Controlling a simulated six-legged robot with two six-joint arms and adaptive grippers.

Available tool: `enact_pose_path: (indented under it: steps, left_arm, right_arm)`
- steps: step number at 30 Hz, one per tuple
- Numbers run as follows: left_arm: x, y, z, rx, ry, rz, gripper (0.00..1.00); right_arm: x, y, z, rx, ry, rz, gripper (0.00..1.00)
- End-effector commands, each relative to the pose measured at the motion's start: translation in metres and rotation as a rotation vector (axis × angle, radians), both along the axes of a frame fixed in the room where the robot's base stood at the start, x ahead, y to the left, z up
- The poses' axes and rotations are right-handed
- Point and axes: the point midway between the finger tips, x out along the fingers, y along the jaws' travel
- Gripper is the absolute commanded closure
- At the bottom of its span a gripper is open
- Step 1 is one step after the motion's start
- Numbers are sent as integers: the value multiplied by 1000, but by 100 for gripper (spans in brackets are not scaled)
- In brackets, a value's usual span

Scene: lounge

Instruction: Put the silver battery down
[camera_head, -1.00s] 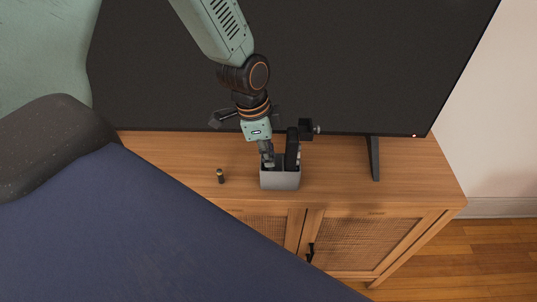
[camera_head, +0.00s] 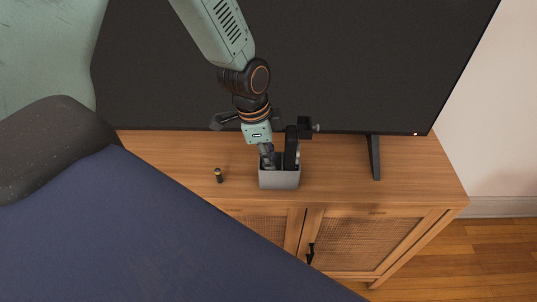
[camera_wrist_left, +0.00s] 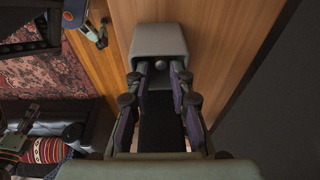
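My left gripper (camera_head: 267,162) points down into a small grey open box (camera_head: 280,181) on the wooden cabinet. In the left wrist view its two fingers (camera_wrist_left: 160,70) stand apart at the box (camera_wrist_left: 158,42). A small round silvery end, seemingly the silver battery (camera_wrist_left: 158,75), shows between the fingertips, with no clear contact visible. The battery's body is hidden, and in the head view the box wall and fingers hide it. A black battery with a gold end (camera_head: 219,175) stands on the cabinet left of the box. My right gripper is not in view.
The cabinet top (camera_head: 340,180) is clear to the right, up to the television's foot (camera_head: 374,158). The television screen (camera_head: 330,70) rises close behind the box. A dark upright part (camera_head: 291,150) shows at the box; I cannot tell what it is.

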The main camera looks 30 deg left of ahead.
Motion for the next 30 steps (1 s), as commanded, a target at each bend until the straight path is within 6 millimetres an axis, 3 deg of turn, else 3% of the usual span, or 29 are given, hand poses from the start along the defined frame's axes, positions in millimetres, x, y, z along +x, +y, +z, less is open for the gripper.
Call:
enact_pose_path:
  steps: [9,14,30]
  left_arm:
    - [0,0,1,0,0,0,78]
    - [0,0,13,0,0,0,78]
    - [-11,15,113,-3,-4,1,78]
  right_arm:
    - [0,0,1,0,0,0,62]
    - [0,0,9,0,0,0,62]
    - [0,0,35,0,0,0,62]
